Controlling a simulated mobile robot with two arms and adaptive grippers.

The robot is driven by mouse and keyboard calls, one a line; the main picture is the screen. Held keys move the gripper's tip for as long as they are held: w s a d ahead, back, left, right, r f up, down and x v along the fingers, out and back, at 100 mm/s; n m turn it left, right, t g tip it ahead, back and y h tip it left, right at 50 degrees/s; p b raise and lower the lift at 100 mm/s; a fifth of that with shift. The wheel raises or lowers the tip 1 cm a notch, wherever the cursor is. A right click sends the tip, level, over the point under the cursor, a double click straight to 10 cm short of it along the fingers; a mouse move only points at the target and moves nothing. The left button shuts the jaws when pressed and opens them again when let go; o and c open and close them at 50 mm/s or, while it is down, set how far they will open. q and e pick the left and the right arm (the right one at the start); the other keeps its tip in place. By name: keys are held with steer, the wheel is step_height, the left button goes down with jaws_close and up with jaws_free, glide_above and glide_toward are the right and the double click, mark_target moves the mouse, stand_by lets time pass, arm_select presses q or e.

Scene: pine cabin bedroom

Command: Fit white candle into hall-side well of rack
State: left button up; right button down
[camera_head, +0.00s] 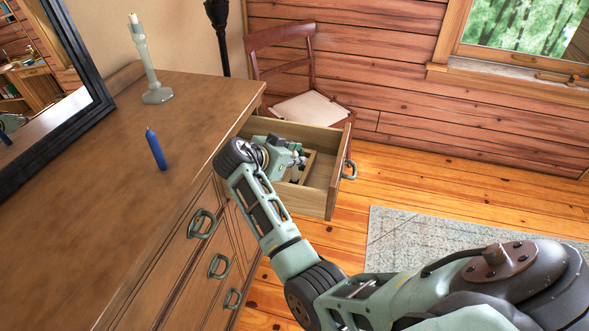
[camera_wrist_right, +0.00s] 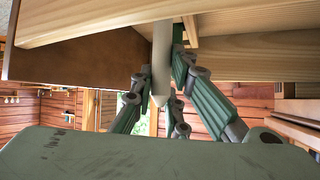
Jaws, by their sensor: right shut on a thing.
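My right gripper (camera_head: 296,160) reaches into the open dresser drawer (camera_head: 318,203). In the right wrist view, its fingers (camera_wrist_right: 165,90) are shut on a pale white candle (camera_wrist_right: 161,62), whose pointed tip faces the camera. The candle's other end runs up beside pale wood and is cut off from sight there. A small wooden rack (camera_head: 309,166) shows partly in the drawer, mostly behind the gripper. Its wells are hidden, so I cannot tell whether the candle sits in one. My left gripper is not in view.
A blue candle (camera_head: 156,149) stands on the dresser top (camera_head: 115,165). A pale candlestick (camera_head: 151,71) stands farther back, near the mirror (camera_head: 48,95). A chair (camera_head: 301,90) is close behind the drawer. Open floor and a grey rug (camera_head: 410,235) lie to the right.

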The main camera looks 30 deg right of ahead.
mark_target(293, 168)
step_height(293, 168, down, 4)
steer(key=shift+r, duration=0.1)
steer(key=c, duration=1.7)
jaws_free()
steer(key=shift+r, duration=0.1)
